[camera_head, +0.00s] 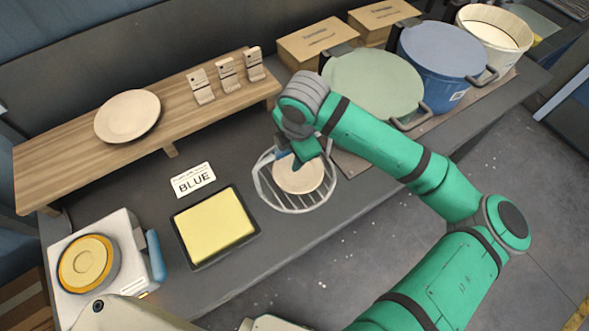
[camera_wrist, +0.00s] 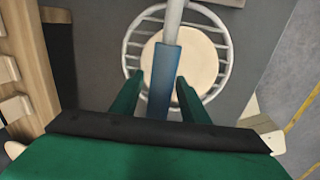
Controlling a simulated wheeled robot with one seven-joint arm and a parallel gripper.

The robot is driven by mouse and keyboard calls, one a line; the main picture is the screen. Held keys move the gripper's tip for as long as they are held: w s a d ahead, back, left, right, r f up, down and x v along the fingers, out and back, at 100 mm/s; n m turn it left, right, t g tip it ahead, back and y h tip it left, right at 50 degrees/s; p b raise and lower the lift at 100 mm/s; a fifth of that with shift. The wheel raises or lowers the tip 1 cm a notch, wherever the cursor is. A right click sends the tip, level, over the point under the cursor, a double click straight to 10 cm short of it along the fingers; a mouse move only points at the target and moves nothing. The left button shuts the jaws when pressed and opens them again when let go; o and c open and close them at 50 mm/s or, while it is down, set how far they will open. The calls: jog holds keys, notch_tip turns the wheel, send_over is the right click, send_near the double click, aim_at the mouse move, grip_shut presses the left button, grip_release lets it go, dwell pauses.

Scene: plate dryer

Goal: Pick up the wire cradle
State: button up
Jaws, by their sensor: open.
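The wire cradle (camera_head: 305,209) is a round, light grey wire basket on the grey counter, and a cream disc (camera_head: 299,178) like a plate lies in it. In the wrist view its rim (camera_wrist: 229,58) shows, with a light bar running over it to a blue grip (camera_wrist: 165,68). My gripper (camera_wrist: 160,80) is open, its two green fingers on either side of the blue grip with gaps showing. In the head view my gripper (camera_head: 290,158) is over the cradle's upper left side and hides part of it.
A wooden shelf (camera_head: 60,165) with a plate (camera_head: 127,116) and small stands is behind left. A yellow pad in a black tray (camera_head: 215,227) and a BLUE label (camera_head: 194,180) lie left. A green-lidded pot (camera_head: 372,85) and blue pot (camera_head: 440,60) stand right. A white device (camera_head: 130,240) is front left.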

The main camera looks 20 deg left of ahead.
jog(key=shift+c, duration=0.2)
grip_shut()
jog(key=shift+w, duration=0.1)
jog(key=shift+r, duration=0.2)
